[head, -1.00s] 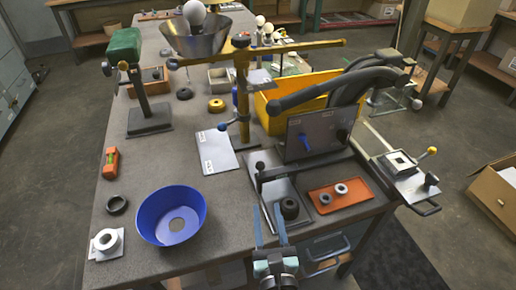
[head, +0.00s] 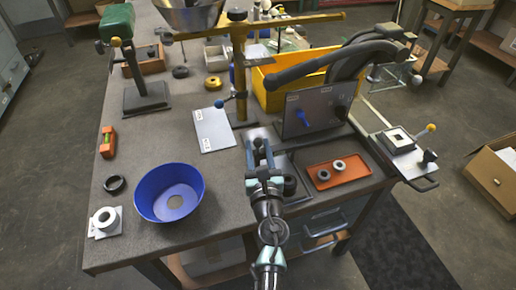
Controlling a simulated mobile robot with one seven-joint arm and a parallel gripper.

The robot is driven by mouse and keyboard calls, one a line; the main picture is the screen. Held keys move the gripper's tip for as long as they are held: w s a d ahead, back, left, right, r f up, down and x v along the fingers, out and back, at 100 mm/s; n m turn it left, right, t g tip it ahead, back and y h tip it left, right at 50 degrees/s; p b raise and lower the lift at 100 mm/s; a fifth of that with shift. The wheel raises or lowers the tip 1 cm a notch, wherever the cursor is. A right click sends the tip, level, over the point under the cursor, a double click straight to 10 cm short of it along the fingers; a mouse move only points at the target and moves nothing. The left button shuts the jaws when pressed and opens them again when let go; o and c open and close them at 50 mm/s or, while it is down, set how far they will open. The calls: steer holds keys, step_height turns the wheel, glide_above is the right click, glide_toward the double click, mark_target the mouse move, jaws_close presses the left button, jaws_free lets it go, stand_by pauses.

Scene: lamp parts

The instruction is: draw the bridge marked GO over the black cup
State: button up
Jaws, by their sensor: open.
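A round black cup (head: 290,185) sits on a grey plate (head: 309,193) near the table's front edge, partly hidden by my gripper. A dark bar crosses the plate behind the cup, in front of the upright grey panel; it may be the bridge, but I cannot read a GO mark. My gripper (head: 261,143) is open, its fingers pointing away over the plate's left side, to the left of and beyond the cup. I see nothing between the fingers. I cannot tell whether they touch the bar.
The upright panel (head: 312,112) carries a blue knob and small labels. An orange tray (head: 345,181) with two rings lies at right. A blue bowl (head: 168,195) stands left. A yellow bin (head: 262,92) and a brass stand (head: 240,65) rise behind. Bare tabletop lies between bowl and plate.

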steer(key=shift+w, duration=0.1)
jaws_close()
stand_by(1.4)
